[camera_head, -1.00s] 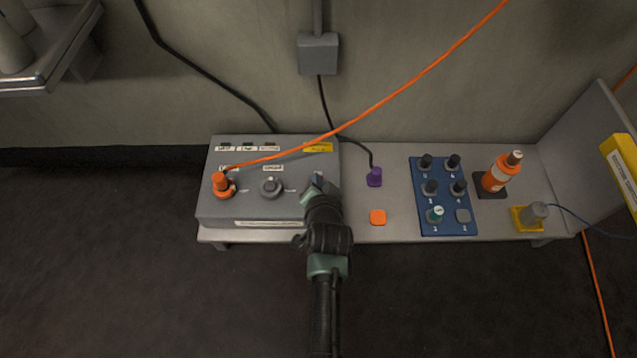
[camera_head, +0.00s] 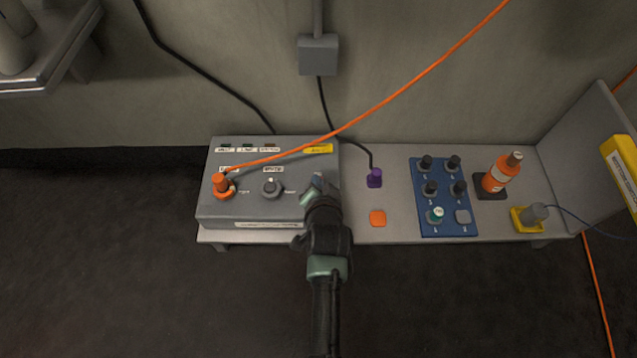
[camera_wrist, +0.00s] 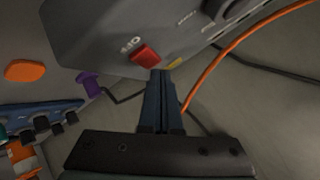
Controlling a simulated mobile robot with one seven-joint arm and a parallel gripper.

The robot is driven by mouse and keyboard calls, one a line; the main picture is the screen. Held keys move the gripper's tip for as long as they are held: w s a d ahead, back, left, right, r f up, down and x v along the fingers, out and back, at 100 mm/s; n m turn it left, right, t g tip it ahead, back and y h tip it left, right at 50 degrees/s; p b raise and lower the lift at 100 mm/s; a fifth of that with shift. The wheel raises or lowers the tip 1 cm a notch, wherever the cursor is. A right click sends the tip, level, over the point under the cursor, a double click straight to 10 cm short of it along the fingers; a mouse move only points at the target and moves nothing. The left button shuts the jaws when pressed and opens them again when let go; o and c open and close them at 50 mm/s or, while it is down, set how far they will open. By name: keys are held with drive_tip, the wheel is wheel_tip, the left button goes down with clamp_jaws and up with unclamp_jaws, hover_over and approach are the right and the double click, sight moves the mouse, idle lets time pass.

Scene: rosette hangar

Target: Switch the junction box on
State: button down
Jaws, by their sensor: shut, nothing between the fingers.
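The grey junction box (camera_head: 240,209) stands on the left end of a bench. An orange plug (camera_head: 221,185) with an orange cable sits in its left side, and a grey knob (camera_head: 271,187) is in the middle. My gripper (camera_head: 317,184) is over the box's right part and hides the surface beneath it.
The orange cable (camera_head: 420,77) crosses above the box.

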drive_tip(key=shift+f, duration=0.15)
idle(0.6)
drive_tip(key=shift+f, duration=0.25)
drive_tip(key=shift+f+b, duration=0.2)
drive_tip(key=shift+b, duration=0.1)
idle(0.4)
drive_tip(key=shift+r, duration=0.1)
drive_tip(key=shift+s+r+p, duration=0.1)
drive_tip(key=shift+r+p, duration=0.3)
drive_tip(key=shift+p, duration=0.3)
drive_tip(key=r+p, duration=0.1)
drive_tip(key=p, duration=0.1)
drive_tip(key=r+p, duration=0.1)
drive_tip(key=r, duration=0.1)
drive_tip(key=r+p, duration=0.2)
drive_tip(key=shift+s+r+p, duration=0.1)
drive_tip(key=shift+s+p, duration=0.2)
